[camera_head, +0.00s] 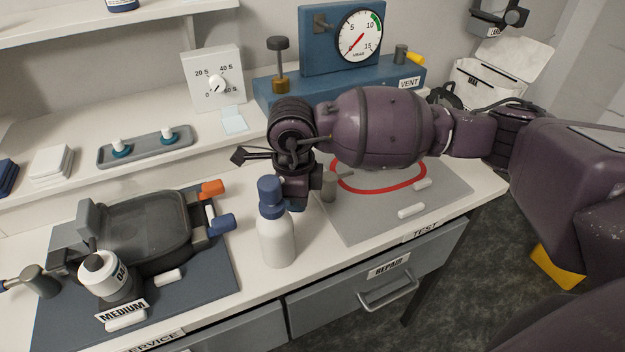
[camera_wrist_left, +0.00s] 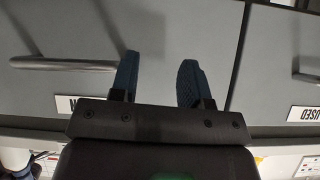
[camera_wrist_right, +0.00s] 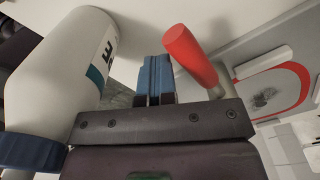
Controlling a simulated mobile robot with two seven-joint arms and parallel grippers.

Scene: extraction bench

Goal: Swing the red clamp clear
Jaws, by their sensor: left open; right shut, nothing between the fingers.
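The red clamp handle (camera_wrist_right: 190,55) shows in the right wrist view as a red rounded grip on a pale metal stem. It stands just right of my right gripper (camera_wrist_right: 155,78), whose blue fingers are shut with nothing between them. I cannot tell whether they touch the handle. In the head view my right gripper (camera_head: 295,203) is low over the bench's front edge, behind a white bottle, and the red grip is hidden. A grey metal piece (camera_head: 328,188) shows beside it. My left gripper (camera_wrist_left: 158,82) is open and empty in front of the drawers.
The white bottle with a blue cap (camera_head: 276,240) stands close beside my right gripper. A dark device (camera_head: 150,225) with orange and blue handles sits at the left. The grey TEST board (camera_head: 345,225) carries a red ring (camera_head: 375,190). A gauge stand (camera_head: 340,80) is behind.

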